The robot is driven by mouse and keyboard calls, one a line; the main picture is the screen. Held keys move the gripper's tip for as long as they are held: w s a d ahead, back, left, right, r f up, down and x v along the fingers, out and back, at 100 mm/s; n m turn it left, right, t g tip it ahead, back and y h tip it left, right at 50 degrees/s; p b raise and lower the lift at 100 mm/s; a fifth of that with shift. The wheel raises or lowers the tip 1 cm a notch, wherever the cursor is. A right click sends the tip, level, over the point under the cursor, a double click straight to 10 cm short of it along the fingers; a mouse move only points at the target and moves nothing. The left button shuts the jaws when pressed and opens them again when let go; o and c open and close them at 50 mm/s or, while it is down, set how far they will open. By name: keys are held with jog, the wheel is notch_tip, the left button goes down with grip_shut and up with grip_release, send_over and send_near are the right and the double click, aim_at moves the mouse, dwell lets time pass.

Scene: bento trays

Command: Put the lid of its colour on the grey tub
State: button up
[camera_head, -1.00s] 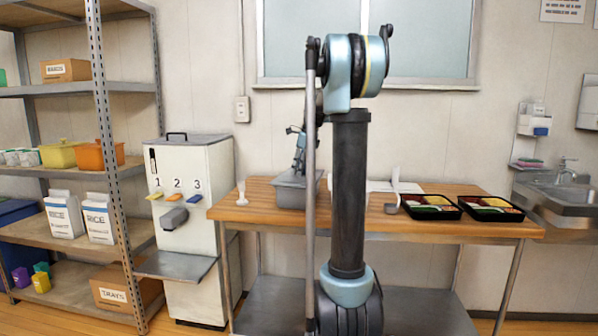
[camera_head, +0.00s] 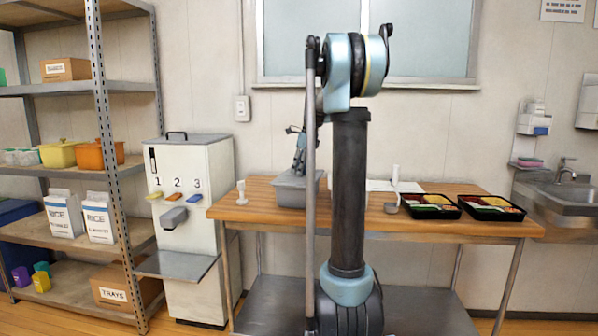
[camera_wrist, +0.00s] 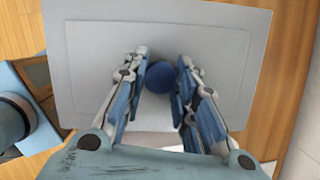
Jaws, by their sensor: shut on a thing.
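The grey tub (camera_head: 290,192) stands on the wooden table, left of my arm's column. My gripper (camera_head: 298,172) points down right over it. In the wrist view, my gripper (camera_wrist: 160,74) is shut on the round bluish knob (camera_wrist: 158,79) of the flat grey lid (camera_wrist: 85,75). The lid spreads out below the fingers and hides what is under it. In the head view, the lid is at the tub's top, but I cannot tell whether it is seated or slightly above the rim. My arm hides part of the tub's right side.
Two black bento trays (camera_head: 430,214) (camera_head: 492,216) with food lie on the right of the table (camera_head: 400,232). A small white object (camera_head: 241,192) stands at the left end. A ladle-like utensil (camera_head: 391,208) lies near the trays. A rice dispenser (camera_head: 190,185) and shelves (camera_head: 60,178) are to the left.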

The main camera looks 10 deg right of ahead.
jog(key=o, duration=1.6)
jog(key=shift+o, duration=0.2)
jog(key=shift+r, duration=0.1)
jog(key=shift+r, duration=3.4)
grip_shut()
jog(key=shift+f, duration=2.3)
